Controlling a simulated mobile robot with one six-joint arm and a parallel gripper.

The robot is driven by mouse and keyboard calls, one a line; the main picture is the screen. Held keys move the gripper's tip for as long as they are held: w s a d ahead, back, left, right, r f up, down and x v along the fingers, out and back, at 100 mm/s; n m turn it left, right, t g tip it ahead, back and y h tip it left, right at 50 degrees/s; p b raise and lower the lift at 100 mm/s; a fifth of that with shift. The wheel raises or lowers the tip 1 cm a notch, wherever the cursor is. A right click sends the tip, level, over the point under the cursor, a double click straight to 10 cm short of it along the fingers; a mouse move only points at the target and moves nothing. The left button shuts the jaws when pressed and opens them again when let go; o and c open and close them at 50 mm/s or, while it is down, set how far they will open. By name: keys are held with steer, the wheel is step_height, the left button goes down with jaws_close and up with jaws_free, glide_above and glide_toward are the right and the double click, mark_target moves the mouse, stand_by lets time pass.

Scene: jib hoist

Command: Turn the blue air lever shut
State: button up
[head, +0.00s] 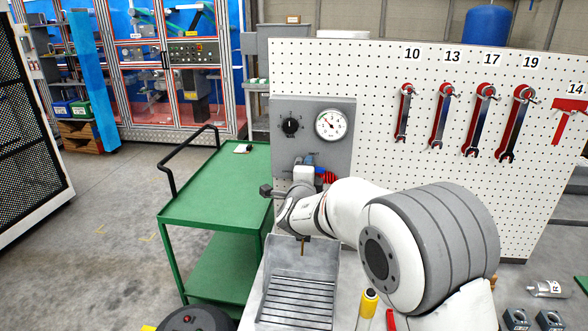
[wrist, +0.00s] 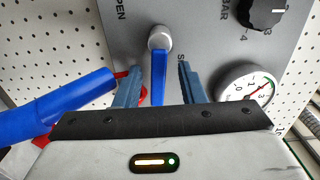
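The blue air lever (wrist: 159,75) hangs from a round silver pivot (wrist: 159,39) on the grey panel in the wrist view, pointing down toward my gripper. My gripper (wrist: 159,68) is open, with one blue-grey finger on each side of the lever and a visible gap on both sides. The word OPEN is at upper left of the pivot. A label starting with S is at its right, mostly hidden by the right finger. In the head view my gripper (head: 305,164) is at the lower part of the grey panel (head: 280,112), and the lever cannot be made out clearly.
A pressure gauge (wrist: 247,90) and black knob (wrist: 265,12) are right of the lever. A thick blue hose (wrist: 60,105) with a red part lies left of my gripper. Wrenches hang on the pegboard (head: 375,70). A green cart (head: 215,185) stands left; a grey tray (head: 297,262) is below.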

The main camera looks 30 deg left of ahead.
steer(key=b+v, duration=0.2)
steer(key=v, duration=0.6)
steer(key=shift+w, duration=0.1)
